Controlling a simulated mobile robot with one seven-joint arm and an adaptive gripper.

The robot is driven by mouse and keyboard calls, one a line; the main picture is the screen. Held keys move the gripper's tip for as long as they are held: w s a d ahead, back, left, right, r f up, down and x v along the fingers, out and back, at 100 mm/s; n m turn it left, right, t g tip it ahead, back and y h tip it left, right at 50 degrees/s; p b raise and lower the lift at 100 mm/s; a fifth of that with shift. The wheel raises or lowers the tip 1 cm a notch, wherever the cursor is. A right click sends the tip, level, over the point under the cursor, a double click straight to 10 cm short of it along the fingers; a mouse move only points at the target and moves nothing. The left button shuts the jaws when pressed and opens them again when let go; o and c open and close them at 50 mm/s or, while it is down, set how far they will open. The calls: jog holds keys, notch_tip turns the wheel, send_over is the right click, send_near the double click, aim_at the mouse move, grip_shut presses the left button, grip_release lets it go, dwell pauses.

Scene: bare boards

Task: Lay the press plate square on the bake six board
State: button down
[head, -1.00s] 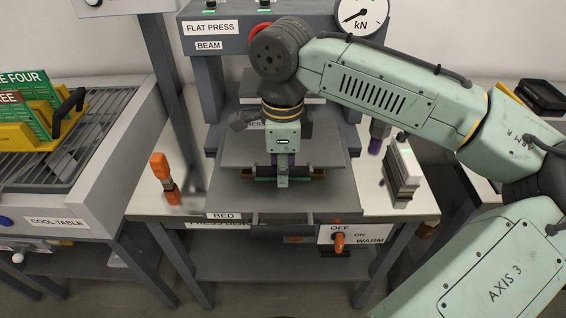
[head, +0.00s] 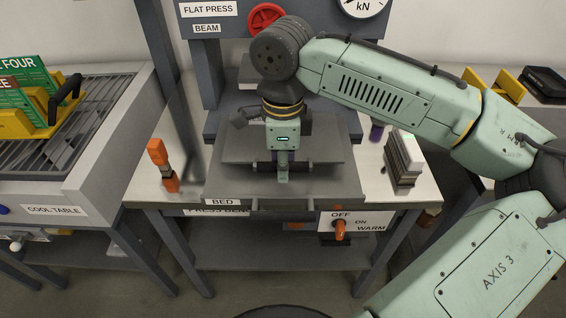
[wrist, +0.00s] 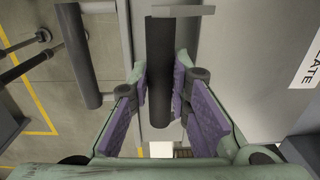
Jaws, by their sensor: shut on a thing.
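The grey press plate (head: 238,151) hangs from my gripper (head: 283,176) over the bed of the flat press. My gripper is shut on the plate's dark bar handle, which the wrist view shows between the purple pads (wrist: 160,75). In the wrist view the plate (wrist: 255,85) lies to the right, with part of a label reading "LATE". The bake six board is hidden now, under the plate and gripper. I cannot tell whether the plate touches it or how square it sits.
The bed (head: 235,191) extends in front of the plate. The press column and beam (head: 225,48) rise behind. The cool table (head: 90,160) with green boards is far left.

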jog(key=shift+f, duration=0.35)
jog(key=c, duration=1.4)
grip_release()
notch_tip(320, 180, up, 12)
jog(key=shift+s+r, duration=0.1)
jog(key=shift+s, duration=0.05)
notch_tip(320, 180, up, 12)
jog(key=shift+s+f, duration=0.1)
jog(key=shift+s, duration=0.05)
